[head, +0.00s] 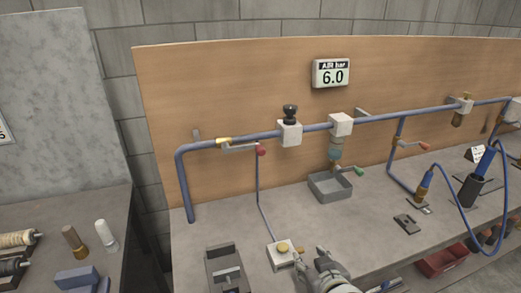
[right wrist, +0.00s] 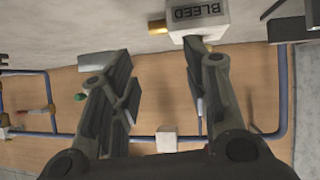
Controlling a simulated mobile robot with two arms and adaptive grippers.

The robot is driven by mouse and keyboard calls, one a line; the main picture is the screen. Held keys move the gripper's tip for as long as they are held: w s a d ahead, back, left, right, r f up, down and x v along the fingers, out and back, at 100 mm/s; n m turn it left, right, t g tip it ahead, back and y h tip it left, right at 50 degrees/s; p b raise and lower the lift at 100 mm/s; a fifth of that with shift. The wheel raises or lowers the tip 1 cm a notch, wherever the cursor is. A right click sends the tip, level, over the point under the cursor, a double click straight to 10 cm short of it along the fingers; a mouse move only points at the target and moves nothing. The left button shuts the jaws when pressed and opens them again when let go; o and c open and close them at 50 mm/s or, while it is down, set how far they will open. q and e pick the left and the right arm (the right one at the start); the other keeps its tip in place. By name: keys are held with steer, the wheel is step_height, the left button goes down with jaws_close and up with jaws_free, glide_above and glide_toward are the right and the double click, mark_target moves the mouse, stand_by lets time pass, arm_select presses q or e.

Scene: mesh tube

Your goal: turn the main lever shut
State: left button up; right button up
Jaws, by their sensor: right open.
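A grey lever with a red knob (head: 261,151) sits on a brass valve (head: 223,140) near the left end of the blue pipe (head: 260,134). The lever lies roughly along the pipe. A second red-tipped lever (head: 424,146) is on a branch further right; no readable label tells which is the main one. My right gripper (head: 310,256) is open and empty, low over the bench front, beside a white block with a yellow button (head: 283,250). In the right wrist view the block (right wrist: 197,14) reads BLEED, near the open fingertips (right wrist: 158,52). My left gripper is out of view.
The display (head: 332,73) reads 6.0 bar. A green-tipped lever (head: 359,171) hangs above a grey tray (head: 331,187). A black-knobbed regulator (head: 290,118) is on the pipe. A blue hose (head: 440,230) loops at the right.

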steer(key=w+a+r+n+t+y, duration=0.1)
steer(key=w+a+r+t, duration=0.25)
steer(key=w+r, duration=0.35)
steer(key=n+t+y, duration=0.2)
steer(key=y, duration=0.1)
glide_toward(262, 153)
steer(key=p+x, duration=0.2)
steer(key=x, duration=0.7)
steer(key=shift+w, duration=0.2)
steer(key=shift+p+x, duration=0.35)
steer(key=shift+x, duration=0.5)
steer(key=shift+f, duration=0.1)
jaws_close()
